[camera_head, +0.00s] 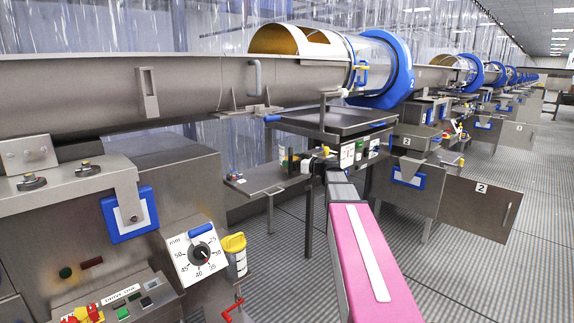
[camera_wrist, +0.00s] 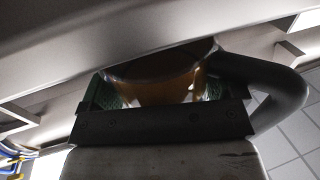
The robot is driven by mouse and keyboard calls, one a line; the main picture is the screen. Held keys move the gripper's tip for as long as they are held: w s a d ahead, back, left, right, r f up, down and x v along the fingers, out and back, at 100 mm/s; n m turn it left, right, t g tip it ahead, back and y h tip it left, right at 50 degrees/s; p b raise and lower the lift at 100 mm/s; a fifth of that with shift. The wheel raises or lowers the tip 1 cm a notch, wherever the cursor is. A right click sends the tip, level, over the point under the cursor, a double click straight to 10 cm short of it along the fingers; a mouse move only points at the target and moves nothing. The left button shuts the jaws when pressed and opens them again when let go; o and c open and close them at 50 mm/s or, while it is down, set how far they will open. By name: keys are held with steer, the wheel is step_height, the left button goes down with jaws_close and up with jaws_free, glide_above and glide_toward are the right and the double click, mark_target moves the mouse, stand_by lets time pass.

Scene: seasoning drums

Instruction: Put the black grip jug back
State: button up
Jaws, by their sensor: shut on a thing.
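The black grip jug (camera_wrist: 285,92) shows in the wrist view, with its thick dark handle curving out on the right and an amber, see-through body between the fingers. My gripper (camera_wrist: 165,95) is shut on the jug's body, with a green pad on each side. The jug's top is close under a pale metal surface; whether they touch I cannot tell. In the head view my gripper (camera_head: 318,163) is at the far end of my pink arm, by the steel stand below the drum. The jug cannot be made out clearly there, and its base is hidden.
A steel tray (camera_head: 340,121) stands over the work area, with a low side shelf (camera_head: 262,184) at left. The blue-rimmed drum (camera_head: 390,70) is behind.

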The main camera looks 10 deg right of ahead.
steer(key=x, duration=0.3)
steer(key=shift+f, duration=0.7)
steer(key=shift+f, duration=0.1)
steer(key=o, duration=1)
